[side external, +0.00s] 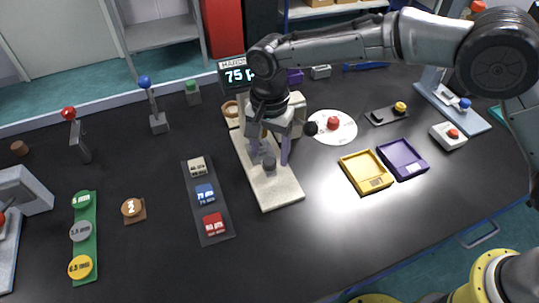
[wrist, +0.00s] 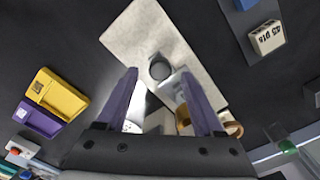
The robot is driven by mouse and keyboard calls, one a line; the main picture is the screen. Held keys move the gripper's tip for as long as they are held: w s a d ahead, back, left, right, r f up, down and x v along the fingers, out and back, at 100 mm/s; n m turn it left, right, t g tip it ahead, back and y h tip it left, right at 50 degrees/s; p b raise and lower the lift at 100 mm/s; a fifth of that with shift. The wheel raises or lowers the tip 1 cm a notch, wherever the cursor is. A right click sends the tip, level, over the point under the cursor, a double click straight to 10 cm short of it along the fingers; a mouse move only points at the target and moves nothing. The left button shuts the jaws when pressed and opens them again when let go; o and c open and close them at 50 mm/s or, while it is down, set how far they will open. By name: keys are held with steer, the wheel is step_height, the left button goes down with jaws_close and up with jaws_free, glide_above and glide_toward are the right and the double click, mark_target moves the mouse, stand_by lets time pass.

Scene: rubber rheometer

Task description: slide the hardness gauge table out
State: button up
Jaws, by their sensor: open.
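I cannot tell which part is the sliding table. My gripper (side external: 270,162) points down over the slab, its purple fingers apart. In the wrist view my gripper (wrist: 159,74) has its fingertips to either side of the cylinder. My gripper hides much of the gauge body.
Left of the slab is a dark strip (side external: 219,236) with several labelled blocks. To the right are a yellow tray (side external: 366,172), a purple tray (side external: 403,160) and a round white plate (side external: 345,128). The bench in front of the slab is clear.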

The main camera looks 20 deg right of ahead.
steer(key=shift+f, duration=1.1)
jaws_close()
stand_by(0.7)
